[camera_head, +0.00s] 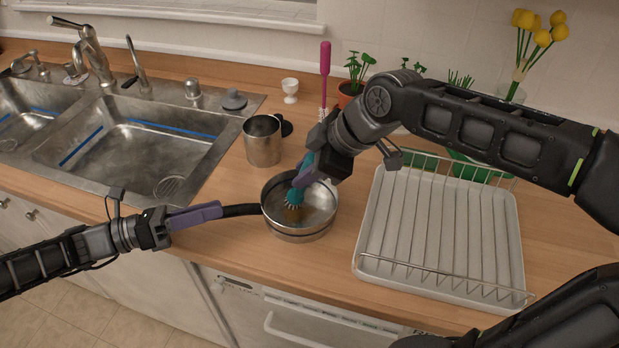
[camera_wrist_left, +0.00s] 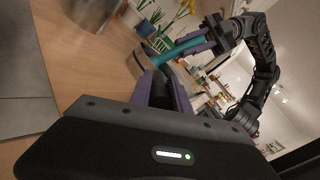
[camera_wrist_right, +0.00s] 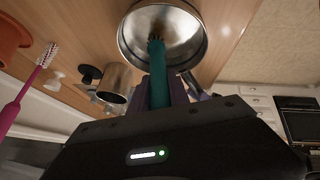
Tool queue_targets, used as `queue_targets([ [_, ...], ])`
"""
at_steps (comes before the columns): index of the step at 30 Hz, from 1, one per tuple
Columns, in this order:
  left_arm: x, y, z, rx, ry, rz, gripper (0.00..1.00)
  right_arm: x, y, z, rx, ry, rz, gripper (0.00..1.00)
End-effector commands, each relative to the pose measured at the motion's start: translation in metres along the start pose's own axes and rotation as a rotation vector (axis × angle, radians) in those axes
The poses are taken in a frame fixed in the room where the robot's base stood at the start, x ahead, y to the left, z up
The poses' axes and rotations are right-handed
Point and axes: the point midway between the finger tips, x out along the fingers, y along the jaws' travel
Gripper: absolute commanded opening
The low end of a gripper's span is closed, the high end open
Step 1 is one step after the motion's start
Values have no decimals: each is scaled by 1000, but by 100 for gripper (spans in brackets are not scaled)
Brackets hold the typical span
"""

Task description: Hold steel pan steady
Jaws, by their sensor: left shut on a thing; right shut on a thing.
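The steel pan (camera_head: 300,232) stands on the wooden counter, with its dark handle (camera_head: 240,210) pointing left. My left gripper (camera_head: 196,215) is shut on that handle, and its purple fingers show around it in the left wrist view (camera_wrist_left: 165,92). My right gripper (camera_head: 312,172) is above the pan, shut on a teal brush (camera_head: 299,186). The brush bristles (camera_head: 293,214) are inside the pan. In the right wrist view the teal brush (camera_wrist_right: 159,88) points into the round pan (camera_wrist_right: 190,50). The pan's inside shows a brownish patch near the bristles.
A steel mug (camera_head: 263,142) stands behind the pan. A white dish rack (camera_head: 440,225) is to the right, and a steel sink (camera_head: 140,140) to the left. A pink brush (camera_head: 325,62) and potted plants (camera_head: 350,92) are at the back. The counter's front edge is close below the pan.

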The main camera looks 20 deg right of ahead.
Motion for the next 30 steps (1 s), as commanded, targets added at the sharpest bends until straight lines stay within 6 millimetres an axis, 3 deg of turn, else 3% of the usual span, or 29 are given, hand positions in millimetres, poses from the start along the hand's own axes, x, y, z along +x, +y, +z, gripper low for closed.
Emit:
queue_targets([
  [6,0,0,0,0,0,1,0,6,14,-3,0,-4,2,0],
  [30,0,0,0,0,0,1,0,-23,-48,17,1,0,2,0],
])
